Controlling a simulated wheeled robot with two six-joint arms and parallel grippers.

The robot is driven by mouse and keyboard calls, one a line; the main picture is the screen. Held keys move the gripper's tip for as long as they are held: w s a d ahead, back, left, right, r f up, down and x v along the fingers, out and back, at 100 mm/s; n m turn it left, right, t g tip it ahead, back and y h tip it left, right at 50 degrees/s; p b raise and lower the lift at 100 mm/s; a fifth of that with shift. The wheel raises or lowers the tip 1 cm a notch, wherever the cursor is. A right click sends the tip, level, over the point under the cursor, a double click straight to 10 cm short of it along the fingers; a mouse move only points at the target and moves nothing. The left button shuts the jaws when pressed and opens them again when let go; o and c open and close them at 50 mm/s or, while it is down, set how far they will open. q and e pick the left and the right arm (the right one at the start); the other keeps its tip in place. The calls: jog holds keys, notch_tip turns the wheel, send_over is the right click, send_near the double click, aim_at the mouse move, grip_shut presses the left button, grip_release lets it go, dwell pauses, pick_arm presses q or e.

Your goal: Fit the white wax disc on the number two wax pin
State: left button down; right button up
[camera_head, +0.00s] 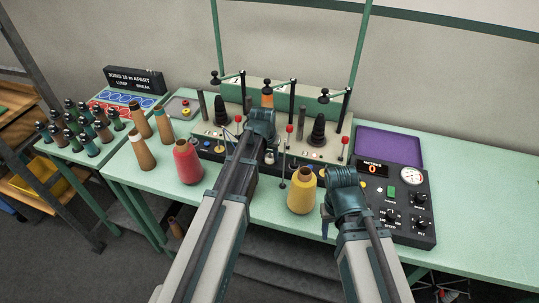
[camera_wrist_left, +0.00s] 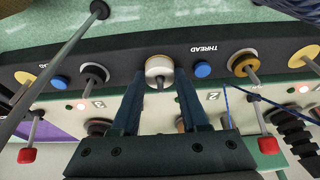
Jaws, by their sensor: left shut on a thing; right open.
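The white wax disc (camera_wrist_left: 159,66) is between the fingertips of my left gripper (camera_wrist_left: 160,84) in the left wrist view. My left gripper is shut on it. A metal wax pin (camera_wrist_left: 161,83) shows at the disc's middle, and the disc looks to be around it, close to the black panel. I cannot tell whether it sits flush. In the head view my left gripper (camera_head: 266,143) is over the middle of the machine front, with a small white thing (camera_head: 269,157) at its tip. My right gripper (camera_head: 343,178) is open beside the yellow cone; its fingers are mostly hidden.
Neighbouring pins carry a gold disc (camera_wrist_left: 243,64) and a dark-and-white disc (camera_wrist_left: 94,74). Blue buttons (camera_wrist_left: 203,69) and red-tipped levers (camera_wrist_left: 268,145) stand close by. A red cone (camera_head: 187,162), a yellow cone (camera_head: 301,190) and a control box (camera_head: 395,200) stand on the green table.

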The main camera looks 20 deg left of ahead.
pick_arm(q)
jog(key=shift+f, duration=0.1)
jog(key=shift+c, duration=1.7)
grip_release()
jog(key=p+v, duration=1.3)
jog(key=v, duration=0.1)
jog(key=shift+f, duration=0.15)
